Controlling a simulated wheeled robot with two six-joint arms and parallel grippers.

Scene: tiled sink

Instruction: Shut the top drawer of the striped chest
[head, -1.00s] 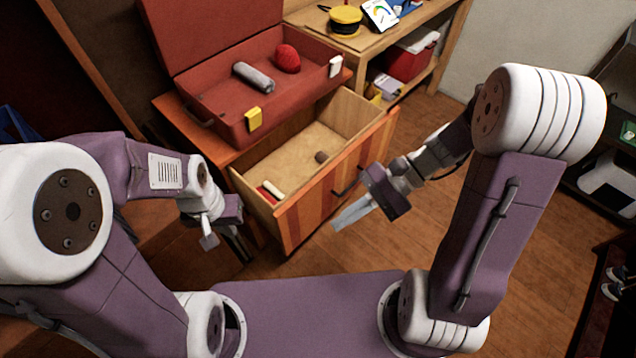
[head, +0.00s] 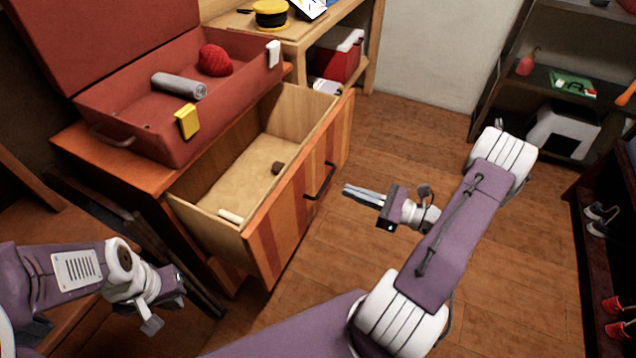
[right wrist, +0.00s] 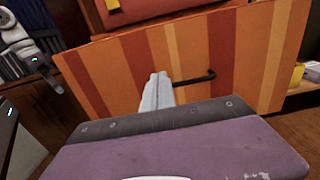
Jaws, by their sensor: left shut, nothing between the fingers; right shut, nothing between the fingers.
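The striped chest (head: 108,183) stands at the left of the head view. Its top drawer (head: 300,191) is pulled well out, with an orange and red striped front and a dark bar handle (head: 321,182). A small brown object (head: 277,168) and a pale stick-like object (head: 231,216) lie inside. My right gripper (head: 346,190) is shut and empty, in front of the drawer front and apart from it in the head view. In the right wrist view its fingers (right wrist: 157,92) point at the striped front (right wrist: 215,60), left of the handle. My left gripper (head: 185,285) is shut, left of the drawer's near end.
A wooden shelf (head: 372,45) stands behind. Dark shelves (head: 540,50) stand at the right. The wooden floor (head: 400,130) before the drawer is clear.

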